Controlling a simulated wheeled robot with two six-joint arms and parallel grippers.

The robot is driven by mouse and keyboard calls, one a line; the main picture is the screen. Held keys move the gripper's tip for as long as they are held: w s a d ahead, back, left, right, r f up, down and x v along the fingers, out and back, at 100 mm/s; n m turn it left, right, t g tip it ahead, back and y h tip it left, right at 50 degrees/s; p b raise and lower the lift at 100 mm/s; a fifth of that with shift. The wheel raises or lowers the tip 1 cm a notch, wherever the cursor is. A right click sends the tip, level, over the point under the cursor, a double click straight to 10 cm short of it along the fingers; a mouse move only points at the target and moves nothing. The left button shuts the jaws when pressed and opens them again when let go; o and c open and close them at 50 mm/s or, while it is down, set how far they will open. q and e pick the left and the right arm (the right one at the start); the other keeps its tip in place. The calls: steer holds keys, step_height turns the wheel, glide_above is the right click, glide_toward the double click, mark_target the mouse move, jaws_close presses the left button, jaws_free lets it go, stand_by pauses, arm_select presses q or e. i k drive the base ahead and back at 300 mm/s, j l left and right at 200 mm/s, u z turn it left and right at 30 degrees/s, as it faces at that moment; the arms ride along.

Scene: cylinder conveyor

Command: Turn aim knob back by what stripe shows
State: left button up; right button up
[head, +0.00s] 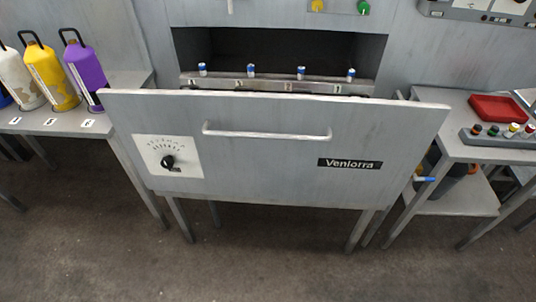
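A black knob (168,162) sits on a white dial plate (190,165) at the left of the grey front panel (260,170). Scale marks fan out above the knob; their values and the knob's exact pointing are too small to read. Several small white-and-blue cylinders stand on a metal rail (225,83) in the dark opening behind the panel, one of them at the left end (203,69). I cannot make out any clear stripe on them. Neither of my grippers is in view, and nothing touches the knob.
A long handle (267,133) and a "Veniorra" label (350,164) are on the panel. White, yellow (50,75) and purple (84,68) canisters stand on the left table. The right table holds a red tray (498,107) and a block of coloured knobs (500,137). Floor in front is clear.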

mark_target(168, 162)
steer(key=i+l, duration=1.1)
steer(key=l, duration=0.2)
